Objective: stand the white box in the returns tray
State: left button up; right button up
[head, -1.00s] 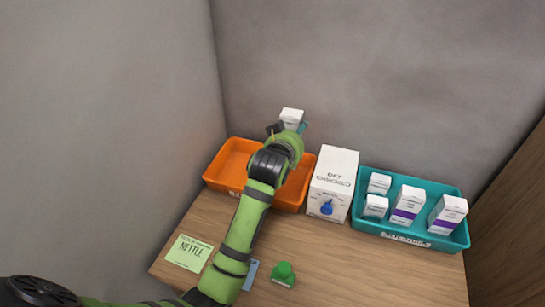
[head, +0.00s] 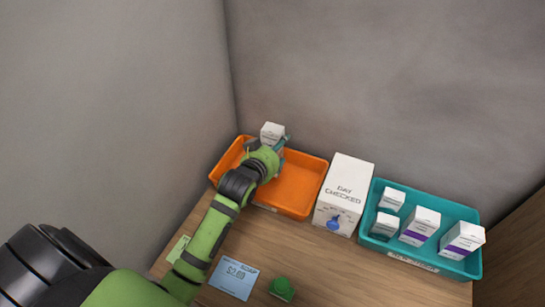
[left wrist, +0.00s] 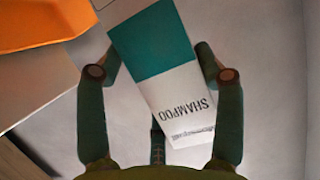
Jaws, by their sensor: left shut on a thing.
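A white box with a teal band and the word SHAMPOO (left wrist: 160,90) is held in my left gripper (left wrist: 157,52). In the head view the white box (head: 272,131) shows above the back edge of an orange tray (head: 301,195). My left gripper (head: 268,146) is shut on it, partly hidden by my wrist. The orange tray looks empty where it shows; its front label is mostly covered by my arm, so I cannot read it. A corner of the orange tray (left wrist: 35,22) shows apart from the box in the left wrist view. My right gripper is not in view.
A large white DAY CHECKED container (head: 344,192) stands right of the orange tray. A teal tray (head: 445,198) with several white boxes is further right. A blue price card (head: 234,278) and green object (head: 282,289) lie at the front. Walls close the back and left.

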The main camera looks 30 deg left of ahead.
pick_arm(q)
jog(key=shift+s+a+f, duration=0.3)
jog(key=shift+f, duration=0.15)
jog(key=shift+f+p, duration=0.3)
jog(key=shift+f, duration=1.5)
jog(key=o, duration=1.2)
jog(key=shift+f, duration=0.1)
jog(key=shift+s, duration=0.1)
jog(key=b+v, duration=0.1)
jog(key=v, duration=1.1)
